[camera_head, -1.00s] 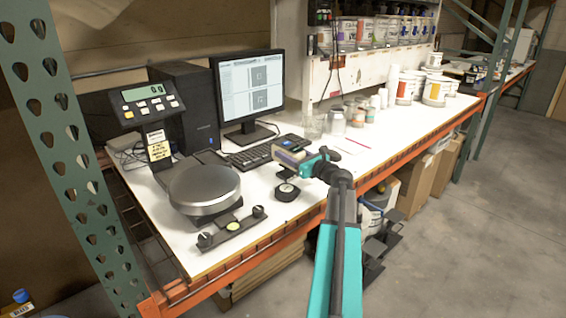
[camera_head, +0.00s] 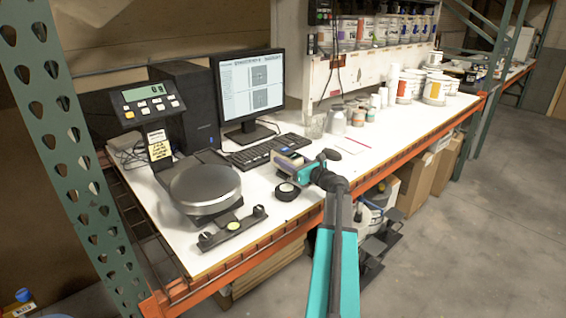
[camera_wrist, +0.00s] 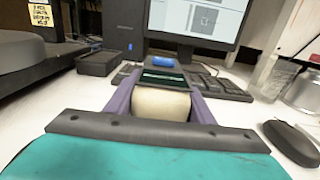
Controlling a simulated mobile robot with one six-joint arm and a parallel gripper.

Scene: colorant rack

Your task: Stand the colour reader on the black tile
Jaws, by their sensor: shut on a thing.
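The colour reader (camera_head: 291,162) is a small cream and dark device held in my gripper (camera_head: 301,169), above the white bench in front of the keyboard. In the wrist view its cream body (camera_wrist: 161,104) sits between the purple fingers of my gripper (camera_wrist: 163,97), with a dark screen and a blue end beyond. I cannot tell for certain whether this is the black tile. The reader's underside is hidden, so any contact with the bench is unclear.
A scale with a round pan (camera_head: 204,188) stands left, with a black bar (camera_head: 232,229) before it. The keyboard (camera_head: 262,151) and monitor (camera_head: 248,88) are behind. A dark mouse (camera_wrist: 291,142) is at right in the wrist view. Jars and cups stand farther right.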

